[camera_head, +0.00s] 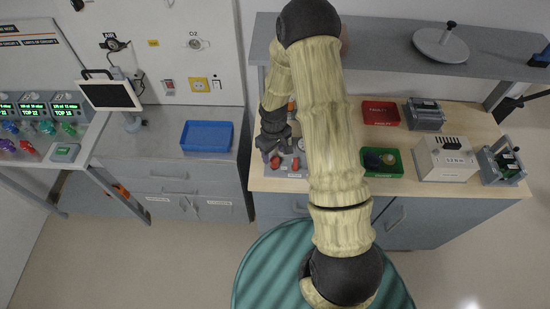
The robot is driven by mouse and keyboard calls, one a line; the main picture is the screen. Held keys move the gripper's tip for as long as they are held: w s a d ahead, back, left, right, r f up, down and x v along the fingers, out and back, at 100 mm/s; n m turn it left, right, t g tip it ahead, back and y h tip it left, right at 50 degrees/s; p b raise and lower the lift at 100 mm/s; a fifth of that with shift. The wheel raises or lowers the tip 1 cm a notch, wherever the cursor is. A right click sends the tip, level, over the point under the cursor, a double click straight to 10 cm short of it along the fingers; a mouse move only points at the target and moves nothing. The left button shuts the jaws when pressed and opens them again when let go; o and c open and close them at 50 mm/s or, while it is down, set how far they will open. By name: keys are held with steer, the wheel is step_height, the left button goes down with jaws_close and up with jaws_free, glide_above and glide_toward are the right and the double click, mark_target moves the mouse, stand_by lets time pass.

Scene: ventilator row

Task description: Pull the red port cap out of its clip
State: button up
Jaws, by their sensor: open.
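A small grey unit (290,171) with red parts stands at the left end of the wooden worktop, partly behind my arm. A small red piece (275,162) shows at its left, and it looks like the red port cap. The clip around it is too small to make out. My dark gripper (272,152) is above and close to this red piece, pointing down. It is open, and nothing shows between its fingers. I cannot tell whether it touches the cap. My arm hides the right part of the unit.
Right of my arm on the wooden worktop (455,195) are a red tray (381,113), a green tray (382,173) and several grey devices. A grey shelf (390,58) runs above. A blue tray (207,136) lies on the left counter.

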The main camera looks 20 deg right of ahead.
mark_target(275, 160)
steer(key=shift+d+f+p, duration=0.2)
steer(key=shift+f+p, duration=0.4)
steer(key=shift+f, duration=2.1)
steer(key=c, duration=1.1)
steer(key=shift+o, duration=0.2)
steer(key=shift+r, duration=0.1)
steer(key=shift+r+p, duration=0.95)
steer(key=shift+r, duration=0.55)
